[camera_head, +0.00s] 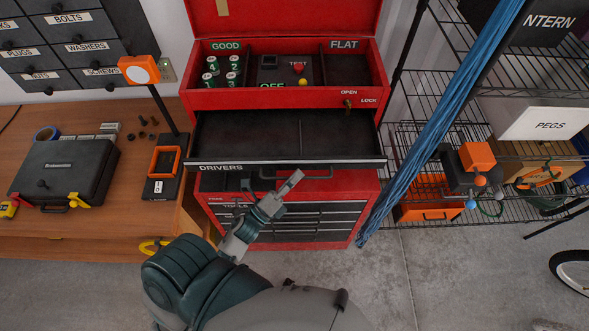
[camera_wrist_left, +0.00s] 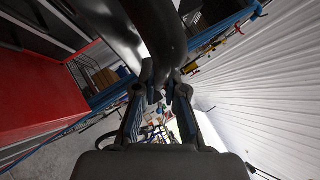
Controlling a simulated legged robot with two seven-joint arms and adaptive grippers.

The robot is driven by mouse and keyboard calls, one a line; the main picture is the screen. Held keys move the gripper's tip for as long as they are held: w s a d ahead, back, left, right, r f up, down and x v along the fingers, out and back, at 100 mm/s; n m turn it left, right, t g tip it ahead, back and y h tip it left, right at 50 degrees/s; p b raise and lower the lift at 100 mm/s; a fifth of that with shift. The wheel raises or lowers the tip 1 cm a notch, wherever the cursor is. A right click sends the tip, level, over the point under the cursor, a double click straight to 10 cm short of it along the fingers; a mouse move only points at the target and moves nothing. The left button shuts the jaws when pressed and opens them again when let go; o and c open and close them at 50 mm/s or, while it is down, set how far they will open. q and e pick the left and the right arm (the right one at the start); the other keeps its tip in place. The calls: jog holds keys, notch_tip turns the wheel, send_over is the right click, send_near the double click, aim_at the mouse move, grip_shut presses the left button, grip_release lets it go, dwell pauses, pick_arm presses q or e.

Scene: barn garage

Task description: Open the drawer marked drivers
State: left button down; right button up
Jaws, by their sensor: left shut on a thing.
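The drawer marked DRIVERS (camera_head: 250,134) is pulled out from the red tool chest (camera_head: 350,190), and its dark inside looks empty. Its front edge carries the white DRIVERS label and a dark bar handle (camera_head: 318,175). My left gripper (camera_head: 291,181) is at the middle of this handle, below the drawer's front edge, with its jaws closed on the handle. In the left wrist view the fingers (camera_wrist_left: 159,95) close in on a dark, rounded part; the exact contact is hard to see. My right gripper is not in view.
Above the drawer is an open red top box with green canisters (camera_head: 222,72) marked GOOD. A key-like knob (camera_head: 347,104) sits by OPEN and LOCK. A wooden bench (camera_head: 90,225) with a black case stands left; wire shelves (camera_head: 455,130) and a blue cable bundle (camera_head: 430,120) stand right.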

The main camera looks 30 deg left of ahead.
pick_arm(q)
jog(key=shift+s+f, duration=0.15)
jog(key=shift+f, duration=0.05)
jog(key=shift+d, duration=0.1)
jog(key=c, duration=1.5)
grip_release()
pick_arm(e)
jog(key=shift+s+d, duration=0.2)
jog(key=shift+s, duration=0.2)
pick_arm(q)
jog(key=shift+w, duration=0.2)
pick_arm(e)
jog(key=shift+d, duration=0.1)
pick_arm(q)
jog(key=shift+s+a, duration=0.1)
jog(key=shift+a, duration=0.1)
jog(key=v, duration=1.2)
jog(key=shift+d+f, duration=0.1)
